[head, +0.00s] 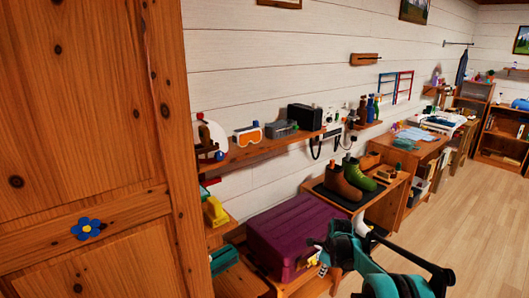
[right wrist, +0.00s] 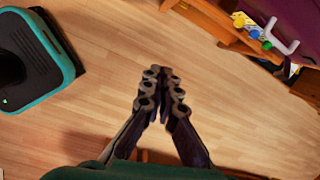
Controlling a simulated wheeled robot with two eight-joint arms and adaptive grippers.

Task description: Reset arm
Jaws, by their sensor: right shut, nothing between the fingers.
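My right arm (head: 385,284), teal and black, comes in at the lower right of the head view, in front of the purple trunk. My right gripper (right wrist: 163,78) shows clearly in the right wrist view. Its dark, jointed fingers are together, with nothing between them. It points toward the bare wooden floor (right wrist: 110,85), apart from any object. In the head view its fingertips are hard to make out. My left gripper is in neither view.
A tall wooden cabinet (head: 95,160) with a blue flower fills the left side. The purple trunk (head: 295,235) sits close to my right arm. Boots (head: 345,185) stand on a low unit behind it. A cluttered shelf (head: 270,150) runs along the wall. Open floor (head: 465,235) lies at right.

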